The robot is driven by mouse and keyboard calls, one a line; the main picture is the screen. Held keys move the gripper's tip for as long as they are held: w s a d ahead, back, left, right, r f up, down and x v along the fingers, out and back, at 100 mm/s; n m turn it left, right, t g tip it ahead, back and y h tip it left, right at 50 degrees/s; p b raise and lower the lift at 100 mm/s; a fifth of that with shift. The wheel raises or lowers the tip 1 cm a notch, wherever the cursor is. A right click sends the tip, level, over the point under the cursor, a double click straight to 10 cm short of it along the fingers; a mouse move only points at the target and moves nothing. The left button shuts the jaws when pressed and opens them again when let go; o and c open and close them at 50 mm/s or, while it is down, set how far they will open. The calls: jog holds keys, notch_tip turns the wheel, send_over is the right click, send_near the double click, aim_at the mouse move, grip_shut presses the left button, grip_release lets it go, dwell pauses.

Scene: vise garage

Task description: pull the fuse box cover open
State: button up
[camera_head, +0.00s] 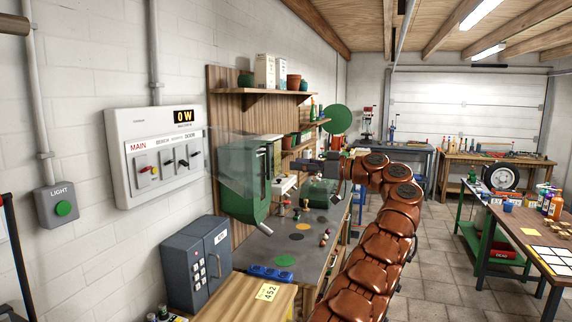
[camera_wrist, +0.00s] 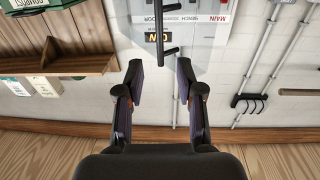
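The fuse box (camera_head: 155,155) is a pale wall panel with a lit "0 W" display and several switches. Its clear cover (camera_head: 232,160) stands out from the box's right side, swung away from the switches. In the wrist view, the fuse box (camera_wrist: 205,22) appears upside down, with a dark bar handle (camera_wrist: 179,28) in front of it. My gripper (camera_wrist: 160,75) is open and empty, its fingers apart, with the handle beyond the fingertips and near the right finger. In the head view, my gripper (camera_head: 303,164) is right of the cover; whether they touch is unclear.
A green machine (camera_head: 243,190) stands behind the cover above the workbench (camera_head: 300,250). A grey cabinet (camera_head: 196,262) and a wooden top are below the fuse box. Wooden shelves (camera_head: 262,91) hold pots above.

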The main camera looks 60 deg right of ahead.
jog(key=shift+s, duration=0.55)
jog(key=shift+c, duration=0.4)
